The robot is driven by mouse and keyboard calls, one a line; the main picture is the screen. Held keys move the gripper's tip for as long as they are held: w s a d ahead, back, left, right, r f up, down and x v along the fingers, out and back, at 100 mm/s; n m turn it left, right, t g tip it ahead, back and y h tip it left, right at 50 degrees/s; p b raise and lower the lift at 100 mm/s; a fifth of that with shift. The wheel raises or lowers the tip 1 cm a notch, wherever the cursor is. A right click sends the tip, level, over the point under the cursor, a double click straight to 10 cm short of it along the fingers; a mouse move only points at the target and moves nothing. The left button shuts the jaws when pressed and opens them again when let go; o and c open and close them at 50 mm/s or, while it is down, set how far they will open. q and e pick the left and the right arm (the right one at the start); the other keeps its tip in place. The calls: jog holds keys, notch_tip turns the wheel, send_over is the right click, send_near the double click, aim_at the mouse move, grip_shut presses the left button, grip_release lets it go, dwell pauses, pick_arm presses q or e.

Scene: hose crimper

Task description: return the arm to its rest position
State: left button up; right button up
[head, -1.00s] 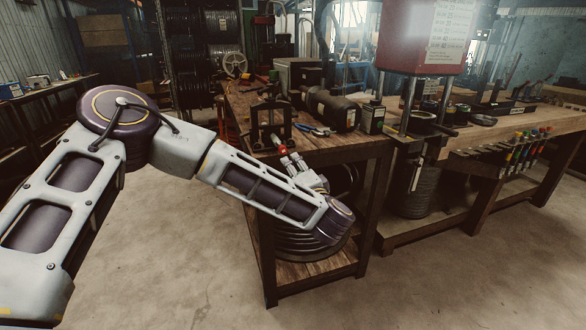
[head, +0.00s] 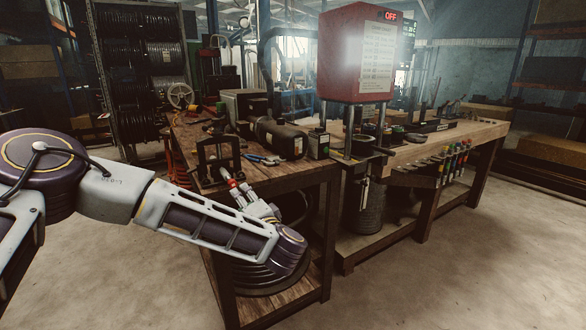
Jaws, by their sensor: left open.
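My left arm comes in from the left, with its wrist low in front of the wooden bench (head: 200,178). My left gripper (head: 240,193) points up and left from the wrist, toward the dark framed vise-like tool (head: 218,158) near the bench's front edge. The gripper is open, and I see nothing held in it. A small red part (head: 233,184) shows right at the fingertips; I cannot tell whether it belongs to the gripper or the tool. My right gripper is out of view.
The red press head (head: 358,55) with an "OFF" display stands right of the gripper. Blue-handled pliers (head: 264,160) and a dark cylindrical motor (head: 280,138) lie on the bench. The right floor is clear.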

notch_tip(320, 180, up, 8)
jog(key=p, duration=0.7)
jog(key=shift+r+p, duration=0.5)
jog(key=shift+p, duration=0.2)
